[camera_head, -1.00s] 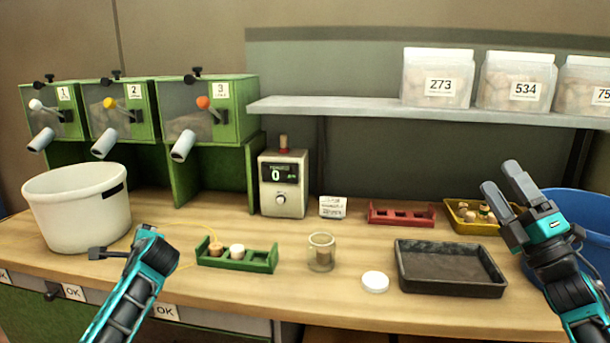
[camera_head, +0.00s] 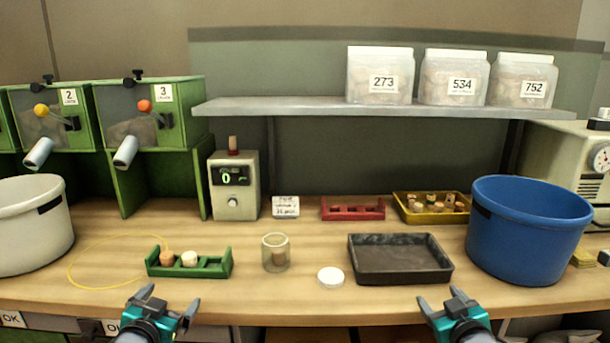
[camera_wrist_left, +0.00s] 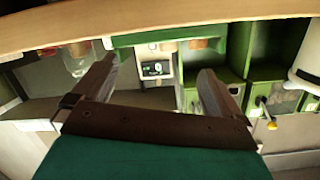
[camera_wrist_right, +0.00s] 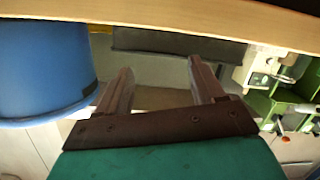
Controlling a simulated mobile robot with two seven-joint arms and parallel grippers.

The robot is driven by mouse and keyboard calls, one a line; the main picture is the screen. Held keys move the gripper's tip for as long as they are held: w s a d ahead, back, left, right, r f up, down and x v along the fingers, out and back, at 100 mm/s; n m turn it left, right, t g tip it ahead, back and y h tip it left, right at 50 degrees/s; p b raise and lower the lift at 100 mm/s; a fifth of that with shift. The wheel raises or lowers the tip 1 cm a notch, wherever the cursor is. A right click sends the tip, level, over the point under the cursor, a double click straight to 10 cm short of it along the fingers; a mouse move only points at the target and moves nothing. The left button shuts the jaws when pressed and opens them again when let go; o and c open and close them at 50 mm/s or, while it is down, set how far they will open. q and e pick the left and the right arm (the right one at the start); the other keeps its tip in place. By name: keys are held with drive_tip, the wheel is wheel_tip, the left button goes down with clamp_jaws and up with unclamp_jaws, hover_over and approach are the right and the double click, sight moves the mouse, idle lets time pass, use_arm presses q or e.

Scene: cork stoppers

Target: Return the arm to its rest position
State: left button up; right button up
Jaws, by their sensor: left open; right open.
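My left gripper (camera_head: 163,306) is at the front edge of the bench at lower left in the head view, open and empty. My right gripper (camera_head: 448,305) is at the front edge at lower right, also open and empty. In the left wrist view the fingers of the left gripper (camera_wrist_left: 155,85) are spread with nothing between them. In the right wrist view the fingers of the right gripper (camera_wrist_right: 160,85) are likewise apart and empty. Neither gripper touches anything on the bench.
Near the front of the bench (camera_head: 300,306) are a green rack (camera_head: 215,267) with corks, a glass jar (camera_head: 276,253), a white lid (camera_head: 331,278) and a dark tray (camera_head: 400,260). A blue bin (camera_head: 525,235) stands right, a white bucket (camera_head: 30,230) left.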

use_arm(q)
drive_tip(key=s+d+f+g, duration=0.1)
drive_tip(key=s+d+f, duration=0.2)
drive_tip(key=s, duration=0.6)
drive_tip(key=s+d+f+g+h, duration=0.1)
drive_tip(key=s+d+f+g, duration=0.1)
drive_tip(key=s+d+f, duration=0.2)
drive_tip(key=s+d+f+n+g+h, duration=0.1)
drive_tip(key=s+d+f, duration=0.2)
drive_tip(key=s+f, duration=0.5)
drive_tip(key=s, duration=0.7)
drive_tip(key=shift+s+d+g, duration=0.3)
drive_tip(key=shift+g, duration=0.1)
use_arm(e)
drive_tip(key=s+a+f+g, duration=0.1)
drive_tip(key=s+a+f, duration=0.2)
drive_tip(key=s, duration=0.6)
drive_tip(key=s+a+f+g+y, duration=0.1)
drive_tip(key=s+a+f+g, duration=0.1)
drive_tip(key=s+a+f, duration=0.2)
drive_tip(key=s+a+f+m+g+y, duration=0.1)
drive_tip(key=s+a+f, duration=0.2)
drive_tip(key=s+f, duration=0.5)
drive_tip(key=s, duration=0.7)
drive_tip(key=shift+s+a+g, duration=0.3)
drive_tip(key=shift+g, duration=0.1)
